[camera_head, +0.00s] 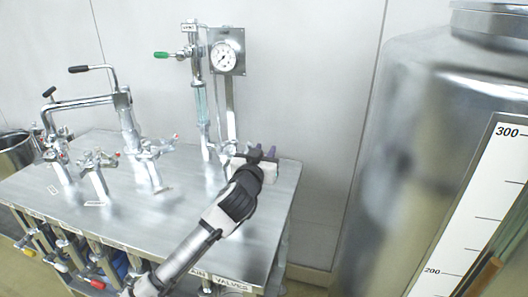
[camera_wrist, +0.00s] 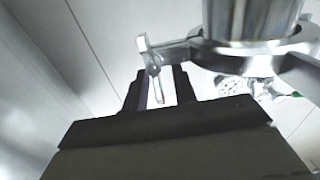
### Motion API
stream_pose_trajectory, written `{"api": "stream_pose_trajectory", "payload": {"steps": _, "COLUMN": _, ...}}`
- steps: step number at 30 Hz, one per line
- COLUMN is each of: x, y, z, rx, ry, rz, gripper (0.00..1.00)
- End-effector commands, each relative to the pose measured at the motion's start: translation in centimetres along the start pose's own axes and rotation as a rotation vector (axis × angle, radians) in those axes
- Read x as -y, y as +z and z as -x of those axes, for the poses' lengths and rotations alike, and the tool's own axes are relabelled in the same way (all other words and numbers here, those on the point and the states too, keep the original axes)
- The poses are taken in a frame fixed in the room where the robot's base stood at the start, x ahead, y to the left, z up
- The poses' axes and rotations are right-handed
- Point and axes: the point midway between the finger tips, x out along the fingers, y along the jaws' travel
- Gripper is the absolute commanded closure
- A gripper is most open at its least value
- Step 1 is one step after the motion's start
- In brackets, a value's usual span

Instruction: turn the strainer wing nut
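My gripper (camera_head: 262,155) is at the back right of the steel table, close to the fittings below the gauge panel. The wrist view shows my gripper (camera_wrist: 160,80) with its two dark fingers apart. A slim metal wing nut (camera_wrist: 152,58) hangs at the end of a clamp arm. Its lower part lies between the two fingers in the picture, with light gaps on both sides. The clamp ring belongs to a round steel strainer body (camera_wrist: 250,22) above right. I cannot tell how deep the nut sits between the fingers. In the head view my gripper hides the nut.
The steel table (camera_head: 130,215) carries pipe fittings and valves at left. A pressure gauge (camera_head: 223,57) and a green-handled valve (camera_head: 163,55) stand behind my gripper. A large steel tank (camera_head: 415,150) is at right. The table's right edge is near my arm.

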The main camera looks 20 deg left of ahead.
Motion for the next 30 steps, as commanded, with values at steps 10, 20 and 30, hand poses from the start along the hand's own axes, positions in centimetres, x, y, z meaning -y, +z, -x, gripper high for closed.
{"api": "stream_pose_trajectory", "payload": {"steps": 10, "x": 0.01, "y": -0.01, "z": 0.03, "rx": 0.0, "ry": 0.0, "rz": 0.0, "gripper": 1.0}}
{"api": "stream_pose_trajectory", "payload": {"steps": 20, "x": -0.33, "y": 0.13, "z": 0.01, "rx": -0.001, "ry": 0.0, "rz": -0.122, "gripper": 1.0}}
{"api": "stream_pose_trajectory", "payload": {"steps": 30, "x": -0.34, "y": -0.01, "z": 0.02, "rx": 0.0, "ry": 0.0, "rz": -0.131, "gripper": 0.89}}
